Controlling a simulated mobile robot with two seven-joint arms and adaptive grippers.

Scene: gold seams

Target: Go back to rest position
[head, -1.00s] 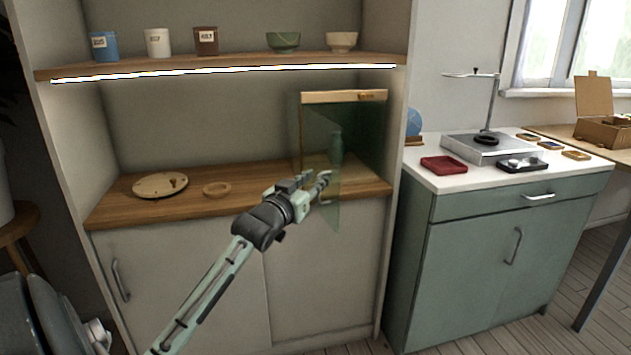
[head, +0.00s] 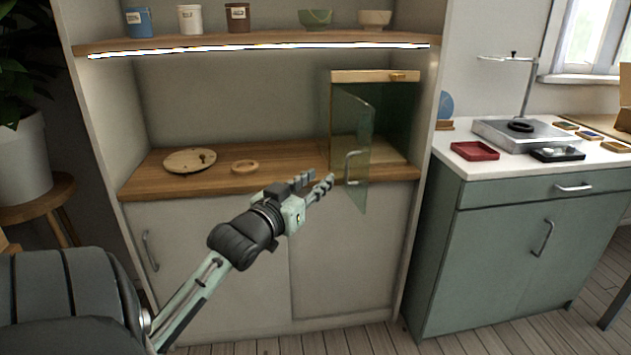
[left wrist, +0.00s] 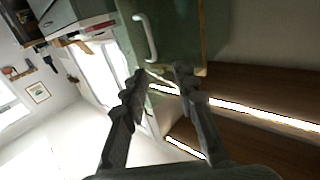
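My left arm reaches in from the lower left in the head view. Its gripper (head: 318,182) is in front of the counter's front edge, close to the handle (head: 350,168) of a small glass-doored case. The glass door (head: 352,130) stands open towards me. In the left wrist view the two fingers (left wrist: 159,74) are apart with nothing between them, and the white handle (left wrist: 146,38) is just beyond them. From these views I cannot tell whether a finger touches the door. My right gripper is not in view.
The case (head: 372,77) stands on a wooden counter (head: 290,172) with a round wooden disc (head: 186,161) and a ring (head: 245,167). A lit shelf (head: 260,41) above holds cups and bowls. A green cabinet (head: 520,235) is at right, a plant stool (head: 42,198) at left.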

